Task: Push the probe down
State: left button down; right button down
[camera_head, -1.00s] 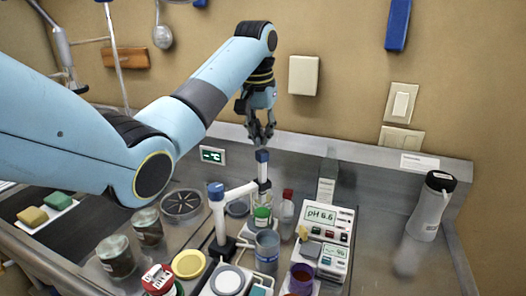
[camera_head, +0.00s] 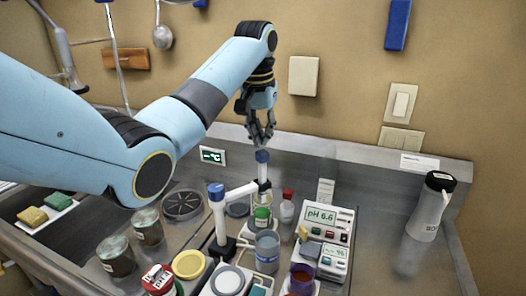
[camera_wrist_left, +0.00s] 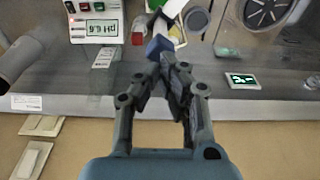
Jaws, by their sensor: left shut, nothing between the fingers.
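The probe (camera_head: 262,170) stands upright with a blue cap, at the end of a white stand arm (camera_head: 240,191), above a green-topped container (camera_head: 261,214). My left gripper (camera_head: 262,143) is shut and empty, pointing down just above the blue cap. In the left wrist view the shut fingertips (camera_wrist_left: 170,62) are close to the blue cap (camera_wrist_left: 158,46); I cannot tell whether they touch. The probe's lower end is hidden. My right gripper is not in view.
A pH meter (camera_head: 325,222) stands right of the probe. A red-capped bottle (camera_head: 287,209), a clear beaker (camera_head: 267,253) and a yellow lid (camera_head: 189,264) crowd the bench nearby. A white bottle (camera_head: 428,207) stands far right with free bench before it.

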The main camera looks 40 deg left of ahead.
aim_at(262, 152)
pick_arm(q)
jog(key=shift+f, duration=0.25)
jog(key=shift+f+b, duration=0.3)
jog(key=shift+f, duration=1.35)
jog(key=shift+f+b, duration=0.35)
jog(key=shift+f, duration=1.35)
jog(key=shift+r+p, duration=0.95)
jog(key=shift+r, duration=1.6)
